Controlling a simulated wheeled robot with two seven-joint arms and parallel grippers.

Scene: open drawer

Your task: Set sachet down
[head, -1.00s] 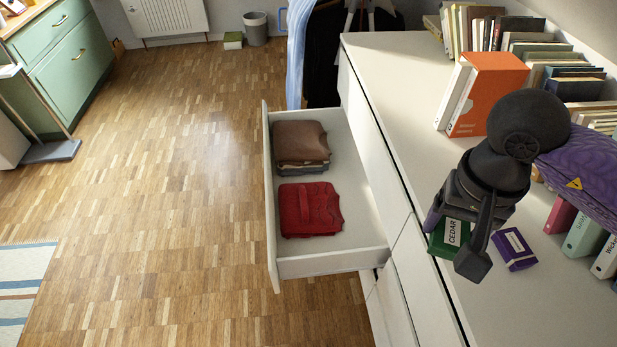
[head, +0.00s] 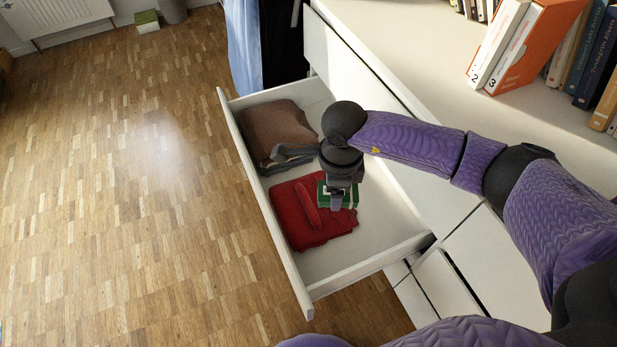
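The green sachet (head: 352,196) is in the open drawer (head: 345,263), at the right part of the folded red garment (head: 296,222). My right gripper (head: 337,200) points down over the sachet, with one finger across its near side; the other finger is hidden. The gripper looks shut on the sachet. I cannot tell whether the sachet rests on the red garment or is held just above it. My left gripper is not in view.
A folded brown garment (head: 275,128) with a dark grey one (head: 290,156) lies in the far part of the drawer. The drawer floor right of the red garment is bare. Books (head: 520,50) stand on the white dresser top (head: 420,45). A blue cloth (head: 243,42) hangs behind the drawer.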

